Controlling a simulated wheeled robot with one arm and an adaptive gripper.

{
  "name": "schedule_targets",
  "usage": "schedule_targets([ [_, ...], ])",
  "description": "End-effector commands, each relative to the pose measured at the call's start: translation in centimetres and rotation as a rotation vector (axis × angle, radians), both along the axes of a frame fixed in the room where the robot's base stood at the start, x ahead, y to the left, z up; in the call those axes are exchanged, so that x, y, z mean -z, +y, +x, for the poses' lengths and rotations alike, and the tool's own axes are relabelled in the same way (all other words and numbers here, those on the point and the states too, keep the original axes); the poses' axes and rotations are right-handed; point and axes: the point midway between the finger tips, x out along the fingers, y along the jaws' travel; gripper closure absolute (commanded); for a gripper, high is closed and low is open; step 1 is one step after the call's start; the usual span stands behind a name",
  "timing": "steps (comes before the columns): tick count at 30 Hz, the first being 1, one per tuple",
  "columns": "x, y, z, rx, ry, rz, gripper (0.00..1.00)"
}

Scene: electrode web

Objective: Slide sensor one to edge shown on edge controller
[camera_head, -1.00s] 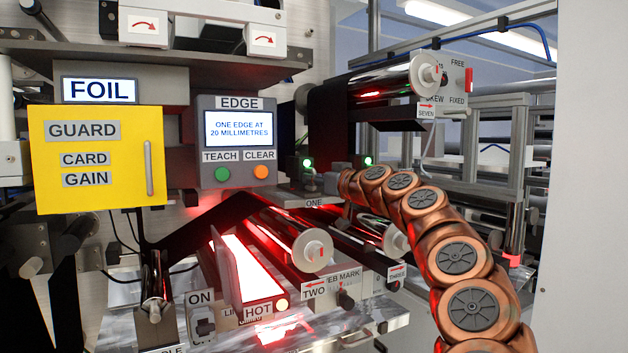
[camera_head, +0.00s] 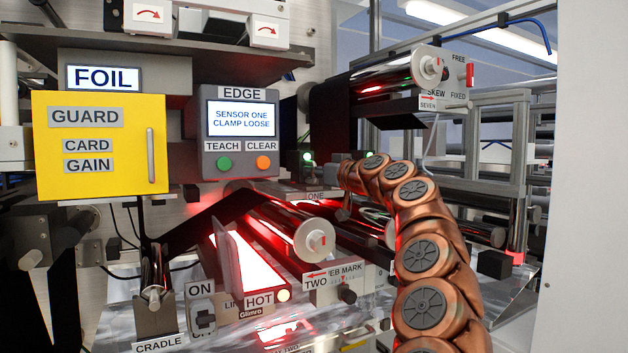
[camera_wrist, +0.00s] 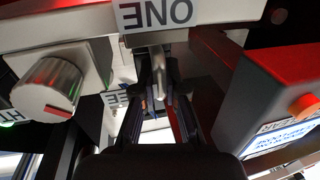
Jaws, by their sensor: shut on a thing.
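The edge controller (camera_head: 239,137) stands behind the web, and its screen reads "SENSOR ONE CLAMP LOOSE". It also shows tilted at the right of the wrist view (camera_wrist: 245,100). The grey sensor rail labelled ONE (camera_head: 287,190) lies right of and below it, with a lit green lamp (camera_head: 308,157) above. In the wrist view the ONE label (camera_wrist: 157,14) is upside down at the top. Below it hangs a small metal clamp lever (camera_wrist: 157,72). My gripper (camera_wrist: 157,88) is shut on this lever from both sides. In the head view my arm hides most of this contact.
The lit HOT lamp bar (camera_head: 250,265) and roller TWO (camera_head: 300,232) lie below and left of my arm. The black web (camera_head: 205,222) slopes up to the rail. Roller SEVEN (camera_head: 395,78) is above. The yellow guard (camera_head: 100,140) is at the left.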

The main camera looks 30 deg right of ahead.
Motion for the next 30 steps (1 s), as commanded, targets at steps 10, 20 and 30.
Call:
schedule_targets([
  [10, 0.09, 0.06, 0.05, -0.001, 0.0, -0.001, 1.0],
  [20, 0.0, 0.21, 0.09, -0.003, -0.001, -0.002, 0.67],
  [30, -0.05, 0.29, 0.08, -0.004, -0.001, -0.003, 0.63],
])
